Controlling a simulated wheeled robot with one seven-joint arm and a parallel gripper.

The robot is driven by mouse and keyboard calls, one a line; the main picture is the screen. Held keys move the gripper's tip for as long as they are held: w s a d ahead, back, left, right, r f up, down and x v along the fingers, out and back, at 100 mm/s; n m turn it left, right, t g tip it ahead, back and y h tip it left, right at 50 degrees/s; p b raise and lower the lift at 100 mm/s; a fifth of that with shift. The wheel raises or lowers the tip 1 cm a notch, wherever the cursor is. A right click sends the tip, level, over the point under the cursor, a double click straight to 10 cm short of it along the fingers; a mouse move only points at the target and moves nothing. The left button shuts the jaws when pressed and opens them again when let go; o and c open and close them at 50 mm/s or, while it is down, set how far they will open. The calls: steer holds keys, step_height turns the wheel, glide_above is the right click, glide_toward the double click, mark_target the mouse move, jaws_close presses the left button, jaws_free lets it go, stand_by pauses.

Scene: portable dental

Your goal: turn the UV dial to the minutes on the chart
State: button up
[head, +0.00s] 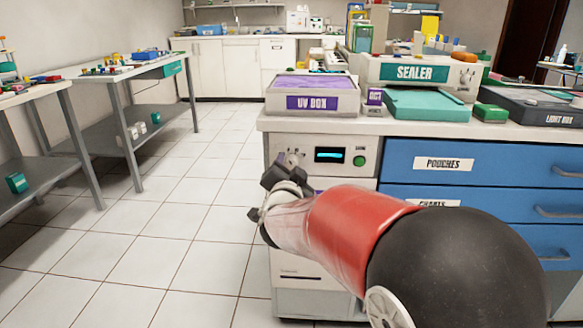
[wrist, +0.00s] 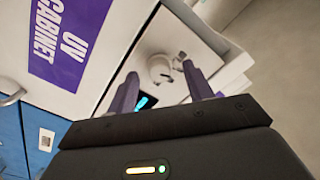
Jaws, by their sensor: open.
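The UV cabinet's control panel (head: 312,172) is below the counter in the head view, with a lit display (head: 330,155) and a green button (head: 359,160). The dial (head: 293,157) is at the panel's left, small and close to my gripper (head: 280,174). In the wrist view, the pale round dial (wrist: 161,68) shows between and beyond the two purple fingers of my gripper (wrist: 160,70). The fingers are apart with nothing between them, and the display (wrist: 145,101) is partly hidden by a finger. I see no readable chart of minutes. The dial's setting is too small to read.
Blue drawers (head: 480,205) labelled "POUCHES" and, partly hidden, "CHARTS" are right of the panel. A UV box tray (head: 312,103) and a sealer (head: 415,72) stand on the counter above. Open tiled floor (head: 150,240) lies left, beside grey side tables (head: 135,72).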

steer(key=shift+w, duration=0.6)
steer(key=c, duration=1)
steer(key=shift+o, duration=0.2)
